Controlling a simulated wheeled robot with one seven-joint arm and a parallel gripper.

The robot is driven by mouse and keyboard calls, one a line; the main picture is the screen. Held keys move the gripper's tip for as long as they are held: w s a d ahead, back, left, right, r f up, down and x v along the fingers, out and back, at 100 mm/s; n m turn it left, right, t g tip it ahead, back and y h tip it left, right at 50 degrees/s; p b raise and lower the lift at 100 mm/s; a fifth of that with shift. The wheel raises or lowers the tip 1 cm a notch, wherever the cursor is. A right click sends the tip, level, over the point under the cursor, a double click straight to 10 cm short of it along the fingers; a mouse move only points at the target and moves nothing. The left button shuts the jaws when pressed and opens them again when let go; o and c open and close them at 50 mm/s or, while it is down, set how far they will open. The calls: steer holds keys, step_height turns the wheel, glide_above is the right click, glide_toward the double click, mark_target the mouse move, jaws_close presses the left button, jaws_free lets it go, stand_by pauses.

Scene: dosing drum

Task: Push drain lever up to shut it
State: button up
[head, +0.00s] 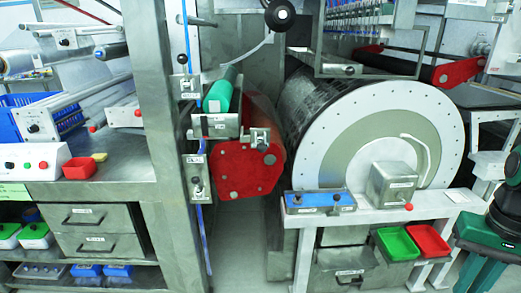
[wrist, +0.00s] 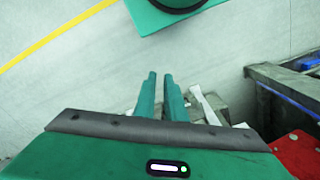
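I cannot read the labels, so I cannot tell which lever is the drain lever. In the head view, one lever with a dark knob (head: 197,190) is on a plate on the left post. Another black-knobbed lever (head: 183,60) is higher on that post. A third small lever (head: 262,147) is on a bracket by the red end plate. My gripper (wrist: 160,74) shows in the wrist view, its two teal fingers a narrow gap apart with nothing seen between them. It points at the pale floor, apart from any lever. My gripper is not clear in the head view.
The large drum (head: 345,138) fills the right centre, behind a white frame. A green bin (head: 397,243) and red bin (head: 428,241) hang at its front. A steel bench (head: 135,160) stands left. The wrist view shows open floor (wrist: 70,75) and grey structure at the right.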

steer(key=shift+s+r, duration=0.15)
steer(key=shift+s, duration=0.1)
jaws_close()
steer(key=w+f+n+t+h, duration=0.1)
steer(key=w+f+n+h, duration=0.25)
steer(key=w, duration=0.35)
steer(key=w+f+n+t+h, duration=0.1)
steer(key=w+f+n+h, duration=0.1)
steer(key=w+n, duration=0.4)
steer(key=w+f+n+t+h, duration=0.1)
steer(key=w+f+n+h, duration=0.2)
steer(key=w, duration=0.5)
steer(key=w+a+r+n+t, duration=0.3)
steer(key=w+a+n+t, duration=0.3)
steer(key=a+n, duration=0.3)
steer(key=w+a+r+n+t, duration=0.3)
steer(key=w+a+n+t, duration=0.3)
steer(key=a, duration=0.6)
steer(key=s+a+r+n+t+y, duration=0.1)
steer(key=a+n+t+y, duration=0.3)
steer(key=a+n+y, duration=0.3)
steer(key=a+n, duration=0.5)
steer(key=a, duration=0.6)
steer(key=shift+r+y, duration=0.1)
steer(key=shift+y, duration=0.15)
